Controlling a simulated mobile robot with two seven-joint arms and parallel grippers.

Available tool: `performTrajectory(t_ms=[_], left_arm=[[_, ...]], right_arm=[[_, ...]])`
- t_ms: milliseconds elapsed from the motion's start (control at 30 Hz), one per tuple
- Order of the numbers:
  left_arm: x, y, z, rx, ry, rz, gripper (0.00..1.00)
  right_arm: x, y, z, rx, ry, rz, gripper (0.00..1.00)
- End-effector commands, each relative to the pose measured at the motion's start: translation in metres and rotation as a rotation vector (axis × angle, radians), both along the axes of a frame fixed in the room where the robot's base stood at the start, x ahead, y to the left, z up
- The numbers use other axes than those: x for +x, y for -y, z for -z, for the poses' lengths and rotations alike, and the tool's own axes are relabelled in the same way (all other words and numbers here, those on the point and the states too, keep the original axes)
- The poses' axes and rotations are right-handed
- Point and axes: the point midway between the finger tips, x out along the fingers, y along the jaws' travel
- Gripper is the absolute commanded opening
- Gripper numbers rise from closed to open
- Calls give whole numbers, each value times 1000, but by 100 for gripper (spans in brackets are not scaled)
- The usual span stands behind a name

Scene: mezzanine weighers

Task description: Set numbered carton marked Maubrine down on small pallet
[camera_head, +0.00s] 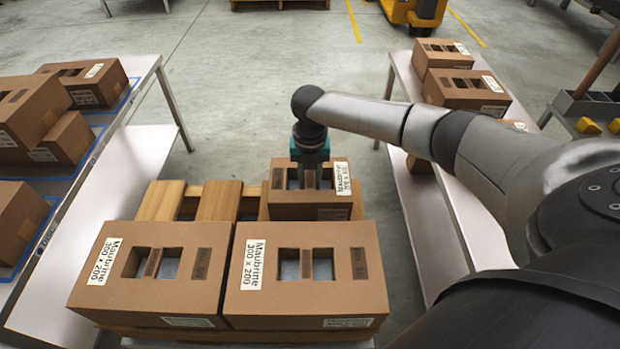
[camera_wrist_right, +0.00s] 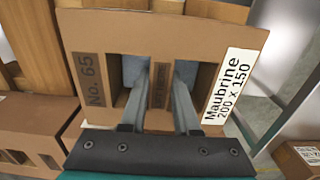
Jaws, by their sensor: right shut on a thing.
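The small brown carton marked Maubrine 200 x 150 (camera_head: 283,212) is at the back right of the small wooden pallet (camera_head: 219,201). In the right wrist view the same carton (camera_wrist_right: 205,50) shows "No. 65" beside its two openings. My right gripper (camera_head: 310,182) reaches down from above, its fingers in the openings and shut on the bar between them. It also shows in the right wrist view (camera_wrist_right: 160,90). The carton looks level. Its lower edge is partly hidden, so I cannot tell whether it touches the slats. My left gripper is not in view.
Two larger Maubrine 300 x 200 cartons, left (camera_head: 120,285) and right (camera_head: 260,295), fill the pallet's front. Bare slats show at the back left. A left table (camera_head: 150,65) and a right table (camera_head: 402,62) hold more cartons. Open floor lies behind the pallet.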

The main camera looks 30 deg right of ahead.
Motion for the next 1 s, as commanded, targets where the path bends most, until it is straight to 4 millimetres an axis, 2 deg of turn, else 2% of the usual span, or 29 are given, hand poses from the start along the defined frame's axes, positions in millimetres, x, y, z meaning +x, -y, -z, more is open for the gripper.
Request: performTrajectory(t_ms=[167,500,533,800,1000], left_arm=[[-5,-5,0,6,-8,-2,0],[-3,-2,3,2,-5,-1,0],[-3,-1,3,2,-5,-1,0],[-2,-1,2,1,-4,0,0],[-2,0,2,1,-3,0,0]], right_arm=[[0,0,-1,0,1,0,0],[0,0,5,1,1,0,0],[0,0,4,0,1,0,33],[0,0,4,1,1,0,63],[0,0,5,0,-1,0,65]])
